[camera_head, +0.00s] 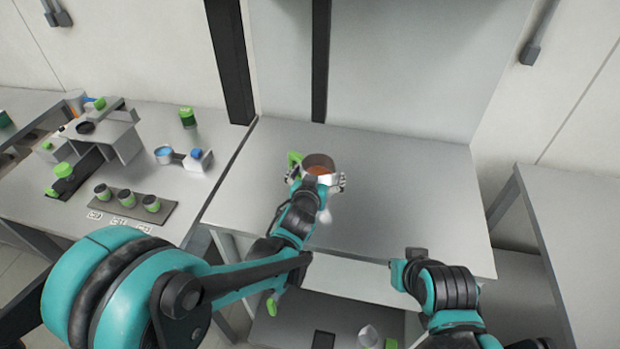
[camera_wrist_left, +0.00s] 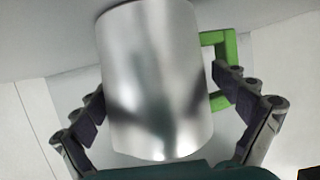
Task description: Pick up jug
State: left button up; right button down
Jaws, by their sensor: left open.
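The jug (camera_head: 319,160) is a metal cylinder with a green handle (camera_head: 293,161) and orange-brown contents. It is upright at the grey table (camera_head: 400,190); my gripper hides its base in the head view. My left gripper (camera_head: 318,183) is open, with one finger on each side of the jug. In the left wrist view the jug (camera_wrist_left: 152,80) fills the middle between the spread fingers, with gaps beside its wall. The handle (camera_wrist_left: 228,65) is on the right, partly behind the right finger. My right arm is at lower right; I see no fingers of it.
The grey table is bare right of the jug. A wall panel (camera_head: 400,70) stands behind.

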pick_arm(q)
jog(key=shift+s+r, duration=0.1)
jog(key=shift+c, duration=1.2)
jog(key=c, duration=1.7)
